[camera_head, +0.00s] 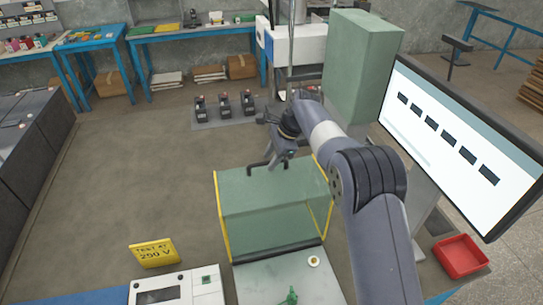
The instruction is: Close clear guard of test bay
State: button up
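The clear guard (262,215) is a see-through greenish box with yellow edges at the centre of the head view. It stands over the back part of a pale test bay plate (258,281), and the plate's front part is uncovered. A black handle (254,169) sits at the guard's top far edge. My gripper (277,159) is at this handle, pointing down, with my arm reaching in from the right. The fingers are small and dark against the handle, so I cannot tell whether they grip it. A green part (290,298) and a small round cream piece (314,261) show on the plate.
A yellow "TEST AT 250 V" sign (154,253) and a white meter box (175,290) stand at front left. A monitor (455,140) and red tray (461,256) are right. The brown surface at left is clear.

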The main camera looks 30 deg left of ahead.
jog(key=shift+c, duration=0.4)
grip_shut()
